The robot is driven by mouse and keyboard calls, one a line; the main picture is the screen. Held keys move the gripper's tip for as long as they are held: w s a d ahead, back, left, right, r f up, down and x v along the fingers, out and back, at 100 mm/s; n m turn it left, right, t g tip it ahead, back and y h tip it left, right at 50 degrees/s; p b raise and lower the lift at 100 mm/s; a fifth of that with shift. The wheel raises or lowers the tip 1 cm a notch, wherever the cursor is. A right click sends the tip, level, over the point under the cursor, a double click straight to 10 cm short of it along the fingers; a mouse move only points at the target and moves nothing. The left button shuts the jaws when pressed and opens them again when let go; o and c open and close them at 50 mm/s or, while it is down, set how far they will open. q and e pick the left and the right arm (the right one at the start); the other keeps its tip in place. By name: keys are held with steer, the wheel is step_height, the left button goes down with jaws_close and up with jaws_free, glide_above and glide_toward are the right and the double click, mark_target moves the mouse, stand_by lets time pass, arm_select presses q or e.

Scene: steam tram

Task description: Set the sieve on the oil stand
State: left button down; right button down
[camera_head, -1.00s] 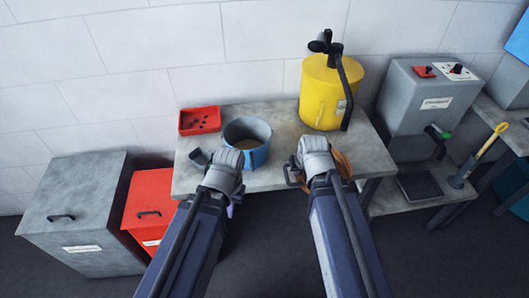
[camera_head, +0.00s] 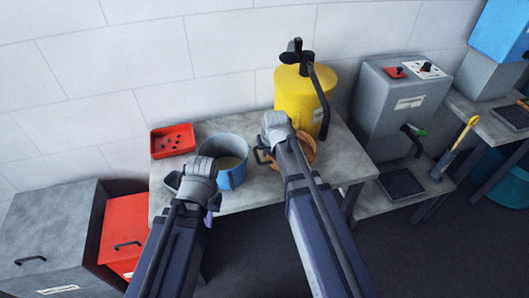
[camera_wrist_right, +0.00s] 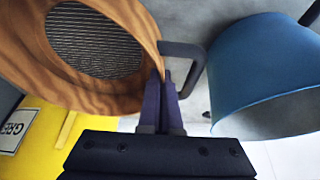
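The sieve (camera_wrist_right: 100,95) has a round wooden rim, dark mesh and a dark loop handle. In the head view the sieve (camera_head: 305,152) is partly hidden behind my right gripper (camera_head: 277,135), in front of the yellow can. In the right wrist view the right gripper's fingers (camera_wrist_right: 165,92) are together at the sieve's rim and handle, and the sieve is tilted. My left gripper (camera_head: 195,182) is in front of the blue pot; its fingertips are mostly hidden. I cannot tell which surface is the oil stand.
The blue pot (camera_head: 232,176), red tray (camera_head: 173,139) and yellow can (camera_head: 298,95) stand on the grey bench (camera_head: 347,165). A grey tapped tank (camera_head: 392,105) stands at right with a dark grate (camera_head: 400,183) below. Grey and red bins (camera_head: 122,235) are at left.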

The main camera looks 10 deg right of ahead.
steer(key=w, duration=0.3)
steer(key=shift+f, duration=0.1)
steer(key=f+b, duration=0.3)
steer(key=shift+s+f, duration=0.15)
steer(key=shift+s, duration=0.1)
steer(key=shift+b, duration=0.3)
steer(key=shift+f, duration=0.2)
steer(key=c, duration=1.1)
jaws_free()
steer(key=shift+r, duration=0.2)
